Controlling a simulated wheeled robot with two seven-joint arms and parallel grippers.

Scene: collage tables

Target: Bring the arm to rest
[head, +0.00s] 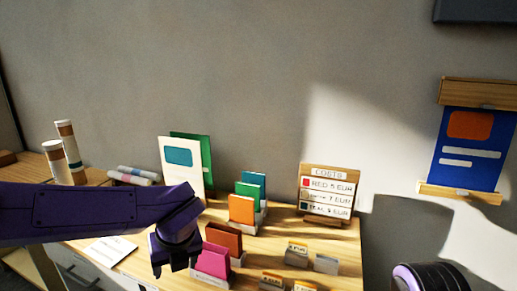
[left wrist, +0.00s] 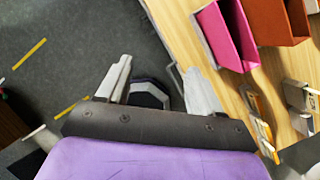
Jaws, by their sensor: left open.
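My purple left arm (head: 75,214) comes in from the left in the head view and reaches across the left part of the wooden table (head: 340,270). My left gripper (head: 175,268) points down near the table's front edge, just left of a pink holder (head: 213,262). In the left wrist view the gripper's two pale fingers (left wrist: 158,88) are spread apart with nothing held between them. There the fingers are over the table's edge and the grey floor (left wrist: 70,35). A dark rounded part of my own body shows at the bottom right of the head view. My right gripper is not seen.
Orange (head: 241,209), brown (head: 223,238) and pink holders stand close to the gripper's right. Behind are upright boards (head: 181,167) and a cost sign (head: 328,191). Cardboard tubes (head: 66,145) stand at the left. A blue poster (head: 468,150) hangs on the right wall.

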